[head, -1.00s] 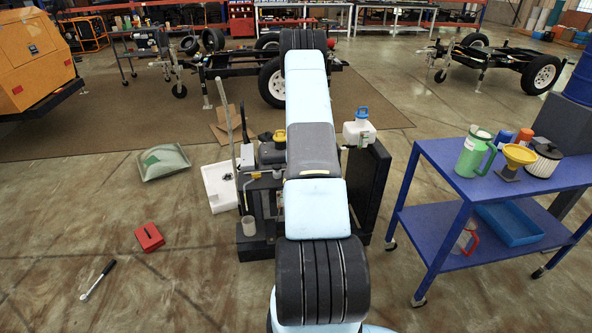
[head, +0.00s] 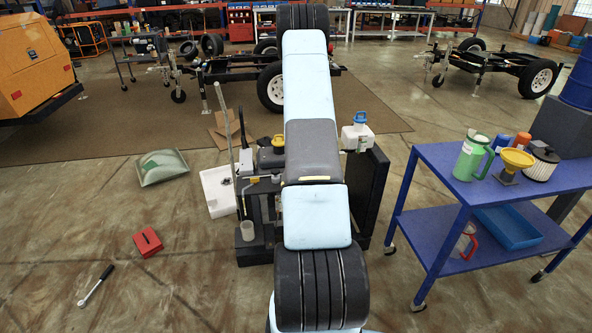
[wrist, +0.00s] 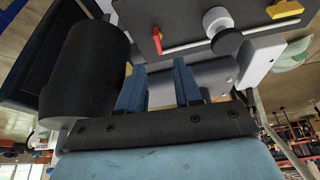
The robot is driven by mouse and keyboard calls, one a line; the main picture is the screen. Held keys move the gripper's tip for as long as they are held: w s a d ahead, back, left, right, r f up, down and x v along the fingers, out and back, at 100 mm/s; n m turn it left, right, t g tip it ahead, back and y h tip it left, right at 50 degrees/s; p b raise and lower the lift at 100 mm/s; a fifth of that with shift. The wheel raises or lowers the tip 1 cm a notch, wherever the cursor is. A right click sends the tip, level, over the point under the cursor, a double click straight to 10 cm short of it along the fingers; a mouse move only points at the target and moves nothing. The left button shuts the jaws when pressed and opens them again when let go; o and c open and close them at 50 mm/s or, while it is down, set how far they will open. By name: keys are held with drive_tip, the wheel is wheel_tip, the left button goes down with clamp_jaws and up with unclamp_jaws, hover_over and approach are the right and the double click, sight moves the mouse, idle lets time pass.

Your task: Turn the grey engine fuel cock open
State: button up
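In the wrist view my gripper (wrist: 158,86) has its two blue fingers apart, with nothing between them. A light grey cylinder lies behind and beside the fingertips; I cannot tell whether they touch it. I cannot tell which part, if any, is the grey engine fuel cock. In the head view my arm hides my gripper and much of the engine unit (head: 256,200).
A large black cylinder (wrist: 85,68) stands close left of the fingers. In the head view, a blue cart (head: 440,165) with a green jug (head: 472,158) and yellow funnel (head: 514,163) stands right. A red box (head: 147,241) and a ratchet (head: 96,285) lie on the floor left.

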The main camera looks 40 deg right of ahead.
drive_tip(key=shift+v, duration=2.65)
